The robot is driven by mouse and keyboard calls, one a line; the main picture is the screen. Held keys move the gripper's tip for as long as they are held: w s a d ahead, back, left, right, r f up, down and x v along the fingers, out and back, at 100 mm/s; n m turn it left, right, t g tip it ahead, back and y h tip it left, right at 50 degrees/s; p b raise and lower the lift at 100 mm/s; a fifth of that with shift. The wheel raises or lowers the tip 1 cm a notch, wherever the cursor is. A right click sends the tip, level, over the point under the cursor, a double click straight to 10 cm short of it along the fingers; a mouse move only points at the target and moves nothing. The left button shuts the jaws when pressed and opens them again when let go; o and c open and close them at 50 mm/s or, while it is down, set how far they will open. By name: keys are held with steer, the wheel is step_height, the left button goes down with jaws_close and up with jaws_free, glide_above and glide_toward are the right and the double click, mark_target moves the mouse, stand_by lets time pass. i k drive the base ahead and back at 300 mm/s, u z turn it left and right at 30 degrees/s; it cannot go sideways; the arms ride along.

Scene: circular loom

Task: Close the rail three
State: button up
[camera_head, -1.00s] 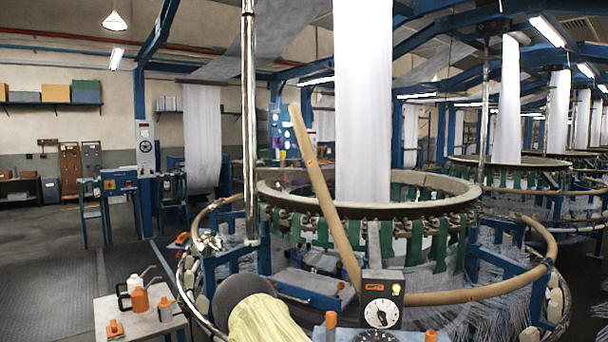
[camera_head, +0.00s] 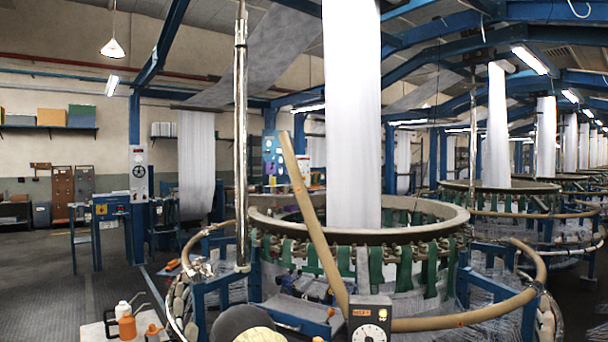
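A tan curved rail runs in sections around the circular loom (camera_head: 415,232). One section (camera_head: 311,215) stands raised and slanted, its free end up at the left and its lower end beside the small dial box. The right section (camera_head: 470,315) lies level and curves round the loom's right side. A left section (camera_head: 205,232) curves round the left side near the chrome pole. I cannot read which section is number three.
A dial box (camera_head: 369,322) stands at the foot of the raised section. A chrome pole (camera_head: 241,140) rises at the loom's left. A small table (camera_head: 95,331) holds bottles, including an orange one (camera_head: 127,327). Dark floor (camera_head: 75,290) is open at the left.

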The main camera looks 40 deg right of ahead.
mark_target(338, 288)
steer(key=k, duration=1.2)
steer(key=z, duration=0.9)
steer(key=i, duration=1)
steer(key=z, duration=0.05)
